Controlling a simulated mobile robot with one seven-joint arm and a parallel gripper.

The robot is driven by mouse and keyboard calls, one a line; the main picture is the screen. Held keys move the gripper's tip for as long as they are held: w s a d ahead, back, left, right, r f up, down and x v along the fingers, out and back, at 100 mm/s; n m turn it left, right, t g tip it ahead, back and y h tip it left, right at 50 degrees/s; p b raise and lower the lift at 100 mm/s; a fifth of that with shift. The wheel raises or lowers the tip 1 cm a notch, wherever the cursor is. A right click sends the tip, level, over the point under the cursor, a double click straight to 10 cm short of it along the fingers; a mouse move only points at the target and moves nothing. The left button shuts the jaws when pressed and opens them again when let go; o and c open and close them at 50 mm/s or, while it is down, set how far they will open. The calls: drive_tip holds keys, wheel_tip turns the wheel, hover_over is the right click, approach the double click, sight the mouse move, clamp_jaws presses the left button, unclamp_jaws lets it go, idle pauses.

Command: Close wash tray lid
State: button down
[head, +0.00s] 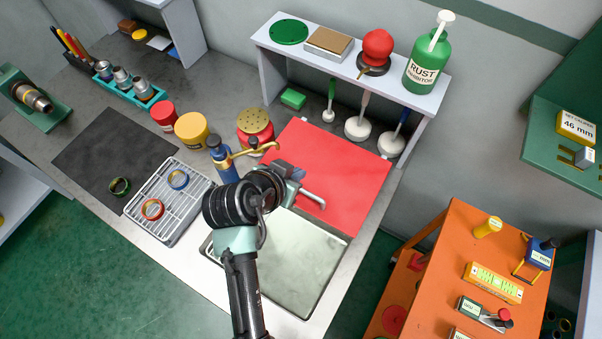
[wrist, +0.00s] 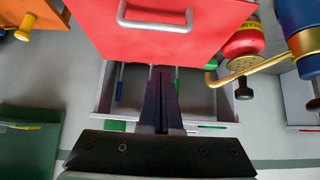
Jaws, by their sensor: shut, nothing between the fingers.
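The red wash tray lid (head: 345,165) stands open, tilted up behind the wash tray (head: 318,292), whose pale interior is uncovered. A grey bar handle (head: 314,198) is on the lid's face, partly hidden by my wrist. In the wrist view the lid (wrist: 200,45) fills the upper middle, with its handle (wrist: 155,24) near the top edge. My gripper (wrist: 162,72) is shut and empty, its dark fingers overlapping the lid's edge in the picture. I cannot tell whether they touch it. In the head view my gripper (head: 292,174) is in front of the lid, fingertips unclear.
A blue bottle with a brass spout (head: 222,160) and a red jar (head: 256,127) stand close left of the lid. A shelf (head: 345,70) with a green bottle (head: 428,62) stands behind it. A wire rack (head: 165,212) lies left. An orange cart (head: 460,250) is at right.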

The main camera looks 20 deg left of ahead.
drive_tip(key=p, duration=0.1)
hover_over(307, 184)
drive_tip(key=f, duration=0.5)
drive_tip(key=shift+w+f, duration=0.25)
drive_tip(key=shift+s+f+p, duration=0.15)
drive_tip(key=shift+s+p, duration=0.05)
drive_tip(key=shift+p, duration=0.3)
drive_tip(key=s, duration=0.1)
drive_tip(key=s+p, duration=0.1)
drive_tip(key=s, duration=0.1)
drive_tip(key=shift+a+f, duration=0.25)
drive_tip(key=shift+a, duration=0.05)
drive_tip(key=shift+s+f, duration=0.1)
drive_tip(key=shift+f, duration=0.1)
